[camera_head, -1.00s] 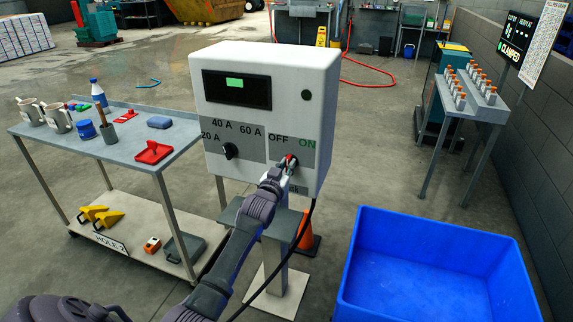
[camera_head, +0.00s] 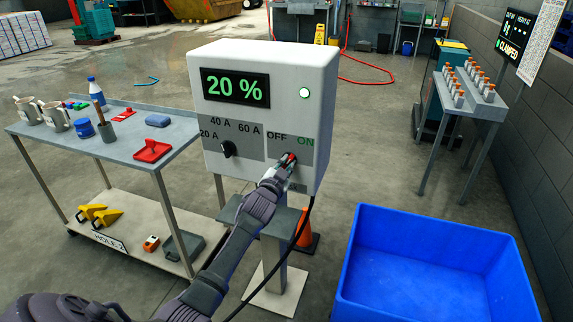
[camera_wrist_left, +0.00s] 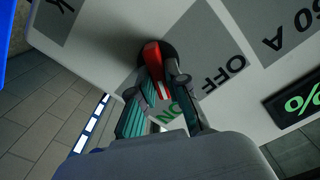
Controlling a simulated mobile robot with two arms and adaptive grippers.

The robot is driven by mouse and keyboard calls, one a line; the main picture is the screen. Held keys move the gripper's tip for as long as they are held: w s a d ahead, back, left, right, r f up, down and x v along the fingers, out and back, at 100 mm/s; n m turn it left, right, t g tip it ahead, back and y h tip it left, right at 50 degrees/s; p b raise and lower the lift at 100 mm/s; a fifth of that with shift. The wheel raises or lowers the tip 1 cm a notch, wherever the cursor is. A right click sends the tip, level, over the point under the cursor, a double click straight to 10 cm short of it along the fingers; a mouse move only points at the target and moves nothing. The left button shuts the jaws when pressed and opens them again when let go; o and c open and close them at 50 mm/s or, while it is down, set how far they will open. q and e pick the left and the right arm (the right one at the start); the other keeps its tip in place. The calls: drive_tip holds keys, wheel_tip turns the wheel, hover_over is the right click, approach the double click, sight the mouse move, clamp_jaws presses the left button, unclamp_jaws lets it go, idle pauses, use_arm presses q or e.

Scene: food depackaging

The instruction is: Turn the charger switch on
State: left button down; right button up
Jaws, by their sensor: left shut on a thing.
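The white charger box (camera_head: 318,75) stands on a post in the middle of the head view. Its display (camera_head: 236,88) reads 20 % in green, and a round lamp (camera_head: 304,93) glows green. My left gripper (camera_head: 284,164) is shut on the red charger switch (camera_head: 291,157), between the OFF and ON labels. In the left wrist view the red switch lever (camera_wrist_left: 153,62) sits between the fingers (camera_wrist_left: 159,98), which partly cover the ON label. The black current knob (camera_head: 228,149) is at the lower left of the panel. My right gripper is not in view.
A blue bin (camera_head: 440,234) stands at the right front. A grey cart (camera_head: 180,133) with mugs, a bottle and small items is at the left. A black cable (camera_head: 305,222) hangs below the box. An orange cone (camera_head: 305,236) stands behind the post.

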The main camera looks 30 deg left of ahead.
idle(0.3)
use_arm(q)
drive_tip(key=c, duration=1.2)
unclamp_jaws()
drive_tip(key=shift+o, duration=0.2)
drive_tip(key=v, duration=1.2)
